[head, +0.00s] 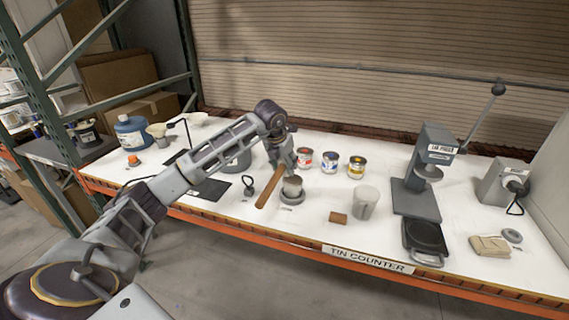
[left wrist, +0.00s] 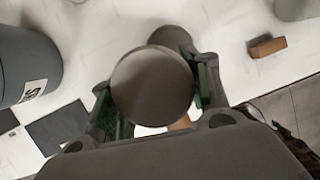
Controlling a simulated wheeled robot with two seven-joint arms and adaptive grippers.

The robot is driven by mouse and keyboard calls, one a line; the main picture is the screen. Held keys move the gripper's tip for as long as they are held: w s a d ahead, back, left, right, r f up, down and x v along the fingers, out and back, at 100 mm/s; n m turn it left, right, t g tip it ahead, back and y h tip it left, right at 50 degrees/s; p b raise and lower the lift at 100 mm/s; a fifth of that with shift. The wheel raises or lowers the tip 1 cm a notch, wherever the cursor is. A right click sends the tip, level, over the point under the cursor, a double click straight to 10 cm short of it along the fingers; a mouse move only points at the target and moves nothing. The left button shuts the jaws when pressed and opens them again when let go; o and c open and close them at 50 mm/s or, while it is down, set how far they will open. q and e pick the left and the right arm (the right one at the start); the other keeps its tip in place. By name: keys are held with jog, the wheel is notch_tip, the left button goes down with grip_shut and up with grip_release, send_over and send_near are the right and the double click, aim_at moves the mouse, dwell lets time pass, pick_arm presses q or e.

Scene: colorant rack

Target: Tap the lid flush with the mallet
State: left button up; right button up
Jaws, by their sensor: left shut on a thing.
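My left gripper (head: 284,158) is shut on the mallet and holds it over the counter. The mallet's brown wooden handle (head: 268,190) slants down to the front left. In the left wrist view a round grey-brown face, apparently the mallet's head (left wrist: 152,88), fills the space between the fingers, with a bit of wood showing below it. A small pale tin (head: 292,184) stands on a round grey base (head: 292,198) just right of the handle, close below the gripper. Its lid is too small to make out, and I cannot tell whether the mallet touches it. My right gripper is not in view.
A brown block (head: 338,217) and a grey metal cup (head: 365,202) stand to the right. Several coloured cans (head: 330,162) are behind. A dark press (head: 420,190) stands farther right. A labelled grey bucket (left wrist: 25,65) and a black mat (left wrist: 60,125) lie left.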

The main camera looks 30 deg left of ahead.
pick_arm(q)
jog(key=shift+f+b, duration=0.6)
jog(key=shift+f, duration=0.45)
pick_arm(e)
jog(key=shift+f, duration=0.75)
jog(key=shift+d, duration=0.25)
pick_arm(q)
jog(key=shift+f, duration=0.15)
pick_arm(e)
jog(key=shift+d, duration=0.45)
